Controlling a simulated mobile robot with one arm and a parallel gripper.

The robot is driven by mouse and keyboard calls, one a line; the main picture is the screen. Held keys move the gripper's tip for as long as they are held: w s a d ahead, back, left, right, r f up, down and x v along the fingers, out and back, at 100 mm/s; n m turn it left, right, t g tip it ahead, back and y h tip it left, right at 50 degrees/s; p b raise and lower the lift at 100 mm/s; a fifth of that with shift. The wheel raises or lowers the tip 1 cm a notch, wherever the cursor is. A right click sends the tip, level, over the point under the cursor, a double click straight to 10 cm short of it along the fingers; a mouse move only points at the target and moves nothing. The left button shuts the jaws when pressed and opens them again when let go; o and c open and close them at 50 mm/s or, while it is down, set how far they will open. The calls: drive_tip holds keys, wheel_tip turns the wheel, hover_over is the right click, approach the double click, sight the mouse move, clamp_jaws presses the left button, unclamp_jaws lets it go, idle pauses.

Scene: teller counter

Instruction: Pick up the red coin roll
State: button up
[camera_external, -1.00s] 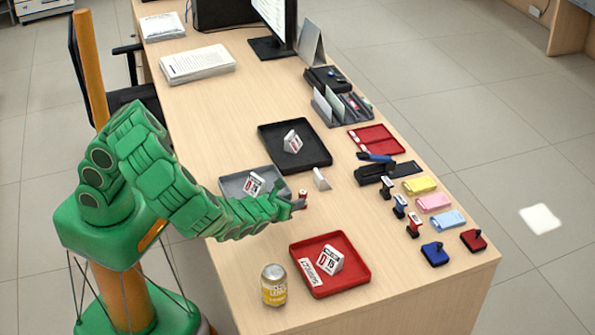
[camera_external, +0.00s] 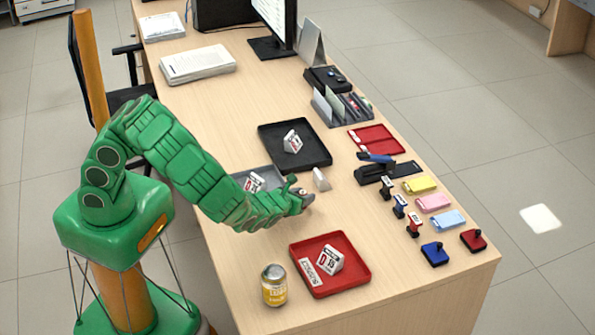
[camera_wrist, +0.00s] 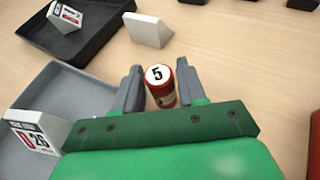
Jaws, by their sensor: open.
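The red coin roll (camera_wrist: 160,88) stands upright on the table in the wrist view, with a white top marked 5. My gripper (camera_wrist: 160,85) is open, with one grey finger on each side of the roll. The left finger looks close to the roll; I cannot tell whether either finger touches it. In the external view my gripper (camera_external: 303,196) is low over the table, to the right of the grey tray, and it mostly hides the roll.
A grey tray (camera_wrist: 35,75) with a date block is just left of my gripper. A white wedge (camera_external: 321,179) stands just beyond it. The black tray (camera_external: 318,160) is farther back. A red tray (camera_external: 358,281) and a yellow can (camera_external: 274,286) are nearer the front.

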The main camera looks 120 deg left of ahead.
drive_tip(key=shift+x, duration=0.95)
clamp_jaws()
drive_tip(key=shift+r, duration=0.1)
